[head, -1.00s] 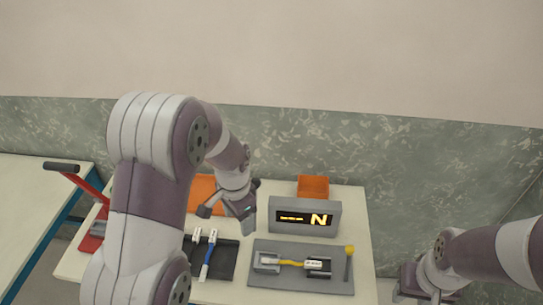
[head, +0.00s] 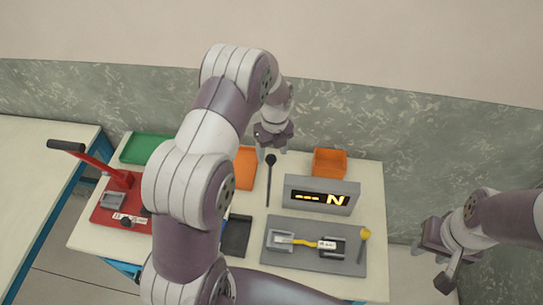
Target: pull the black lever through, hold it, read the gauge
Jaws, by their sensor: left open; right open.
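A slim black lever (head: 269,185) with a round black knob is left of the grey gauge box (head: 291,196). The gauge display shows dashes and an N in yellow. My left gripper (head: 272,152) is open just above the knob in the picture; I cannot tell whether it touches it. A grey fixture plate (head: 285,263) in front of the gauge holds a piece with a yellow wire (head: 299,241) between two grey blocks. A yellow-tipped handle (head: 364,238) is at its right. My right gripper (head: 440,268) is open and empty, right of the table.
A red press (head: 105,213) with a black-gripped red arm (head: 98,168) stands at the left. A green tray (head: 142,149) and orange bins (head: 329,162) are at the back. A dark mat (head: 236,236) is partly hidden by my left arm. A second table (head: 40,180) is further left.

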